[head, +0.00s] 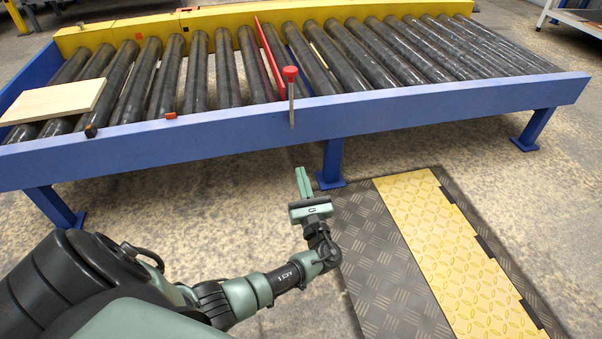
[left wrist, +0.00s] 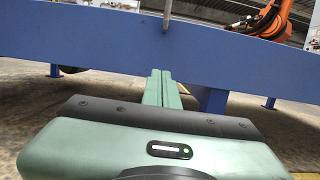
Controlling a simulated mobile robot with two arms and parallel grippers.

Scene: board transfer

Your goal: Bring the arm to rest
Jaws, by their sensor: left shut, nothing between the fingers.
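My left arm comes in from the lower left in the head view. Its gripper (head: 303,182) is in front of the conveyor's blue side rail, low over the floor. The two green fingers lie together with nothing between them; they also show together in the left wrist view (left wrist: 161,88), pointing at the blue rail. The fingers look apart from the rail. A light wooden board (head: 54,101) lies flat on the rollers at the conveyor's left end, well away from the gripper. My right gripper is in neither view.
The roller conveyor (head: 300,112) spans the view, with blue legs (head: 332,163) near the gripper. A red-knobbed lever (head: 290,85) stands at its rail. A yellow and dark tread plate (head: 440,245) lies on the floor at right. An orange machine (left wrist: 268,18) shows behind.

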